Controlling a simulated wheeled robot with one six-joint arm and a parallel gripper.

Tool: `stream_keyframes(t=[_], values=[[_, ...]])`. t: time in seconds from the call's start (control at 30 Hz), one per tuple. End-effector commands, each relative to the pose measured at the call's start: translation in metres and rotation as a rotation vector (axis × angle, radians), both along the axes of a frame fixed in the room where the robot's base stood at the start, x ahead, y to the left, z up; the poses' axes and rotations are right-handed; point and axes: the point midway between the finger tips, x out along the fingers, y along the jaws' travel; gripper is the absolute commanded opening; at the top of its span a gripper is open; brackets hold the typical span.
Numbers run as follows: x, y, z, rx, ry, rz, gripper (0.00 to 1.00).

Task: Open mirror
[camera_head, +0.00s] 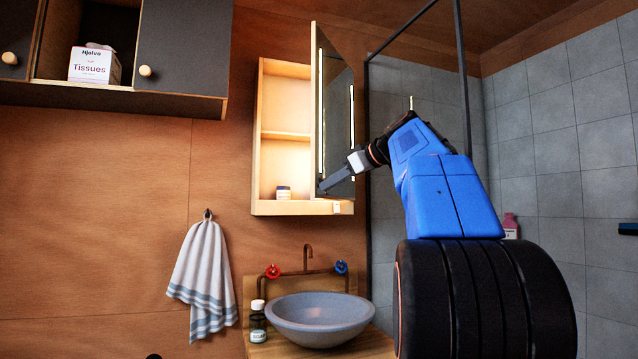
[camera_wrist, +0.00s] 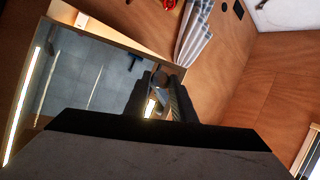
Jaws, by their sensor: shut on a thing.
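The mirror (camera_head: 338,115) is the door of a wooden wall cabinet (camera_head: 283,207) above the sink. It stands swung well out from the cabinet, and the shelves on the left show. In the wrist view the mirror (camera_wrist: 85,82) fills the left side, with lit strips and a reflection of grey tiles. In the wrist view my gripper (camera_wrist: 163,84) is shut on that edge. The exact contact between fingertips and edge is partly hidden.
A small jar (camera_head: 283,192) stands on the cabinet's lower shelf. Below are a round basin (camera_head: 320,318), a tap (camera_head: 307,258) and a bottle (camera_head: 258,322). A striped towel (camera_head: 204,275) hangs at left. A dark-framed shower partition (camera_head: 369,230) stands at right.

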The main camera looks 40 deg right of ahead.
Motion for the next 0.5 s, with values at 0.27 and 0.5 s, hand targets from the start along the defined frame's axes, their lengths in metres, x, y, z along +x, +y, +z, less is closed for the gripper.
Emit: stream_keyframes(t=[0.27,0.5], values=[[-0.031,-0.041,0.001,-0.001,-0.008,0.091,0.00],[-0.057,-0.074,0.000,0.002,-0.007,0.092,0.00]])
